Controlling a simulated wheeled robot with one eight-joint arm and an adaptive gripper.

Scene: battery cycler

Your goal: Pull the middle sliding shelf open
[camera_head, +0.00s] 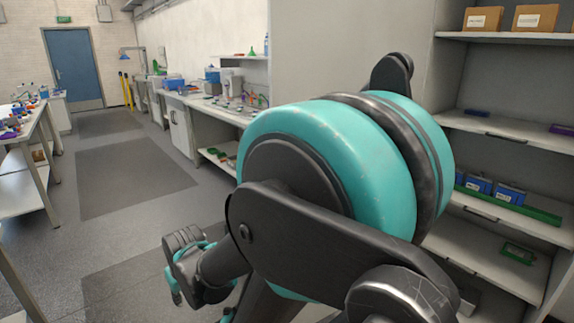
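The shelf unit stands at the right edge in the head view. Its pull-out shelves have slim dark handles on their front edges. A shelf with blue battery packs and a green tray (535,213) sits at mid-height, its front edge (515,220) carrying a handle. All the shelves look pushed in; their left parts are hidden behind my large teal and black arm joint. The far end of my arm, with what looks like my gripper (183,270), is at the lower left, well apart from the shelves. Its fingers are not clear enough to tell open from shut.
A shelf above (510,134) holds small blue and purple items. A lower shelf (490,262) holds a green item. Cardboard boxes (535,18) stand on top. A long workbench (215,108) runs along the wall. The grey floor aisle at left is open, with a table beside it (15,190).

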